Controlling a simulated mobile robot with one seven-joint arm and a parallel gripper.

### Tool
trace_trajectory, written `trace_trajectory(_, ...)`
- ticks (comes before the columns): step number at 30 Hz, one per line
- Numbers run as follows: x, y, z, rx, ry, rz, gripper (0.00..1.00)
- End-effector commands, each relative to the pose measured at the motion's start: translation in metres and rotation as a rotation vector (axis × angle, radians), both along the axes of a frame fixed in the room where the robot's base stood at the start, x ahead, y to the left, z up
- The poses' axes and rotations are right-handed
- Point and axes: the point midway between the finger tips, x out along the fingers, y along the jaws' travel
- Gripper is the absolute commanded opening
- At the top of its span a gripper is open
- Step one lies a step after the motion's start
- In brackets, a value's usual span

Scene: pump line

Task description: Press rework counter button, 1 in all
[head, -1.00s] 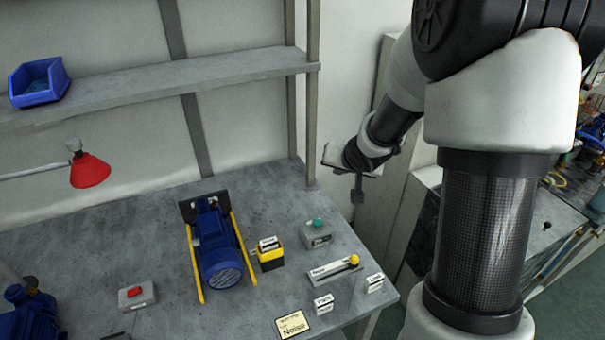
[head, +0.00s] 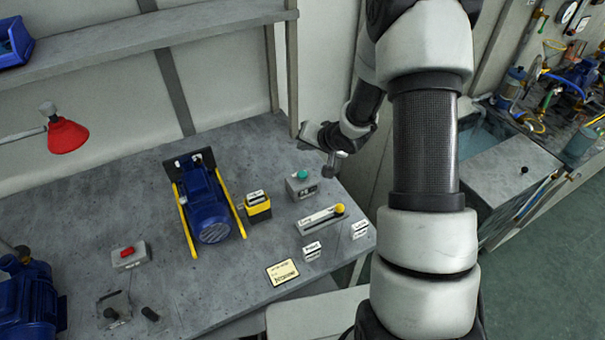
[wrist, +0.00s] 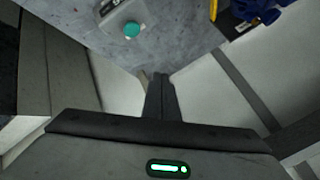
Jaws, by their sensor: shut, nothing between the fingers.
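A grey box with a green button (head: 303,175) stands near the right end of the bench. It also shows at the top of the wrist view (wrist: 131,29), apart from my fingers. A second grey box with a red button (head: 127,252) stands at the left of the bench. The box labels are too small to read, so I cannot tell which is the rework counter. My gripper (head: 328,172) is shut and empty, close to the right of the green button in the picture. Its closed fingers (wrist: 161,78) point past the bench edge in the wrist view.
A blue pump (head: 206,205) sits between yellow rails on the bench (head: 190,290). A yellow-black box (head: 257,207), a slider with a yellow knob (head: 322,219) and small label blocks stand nearby. A red lamp (head: 67,135) hangs at left, and a shelf (head: 170,42) runs above.

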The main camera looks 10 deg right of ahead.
Motion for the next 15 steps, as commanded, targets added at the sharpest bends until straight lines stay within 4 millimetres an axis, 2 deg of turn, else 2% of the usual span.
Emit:
trace_trajectory(8,0.000,0.000,-0.023,0.000,0.001,0.001,0.00)
trace_trajectory(15,0.000,0.000,-0.060,-0.001,0.001,0.001,0.00)
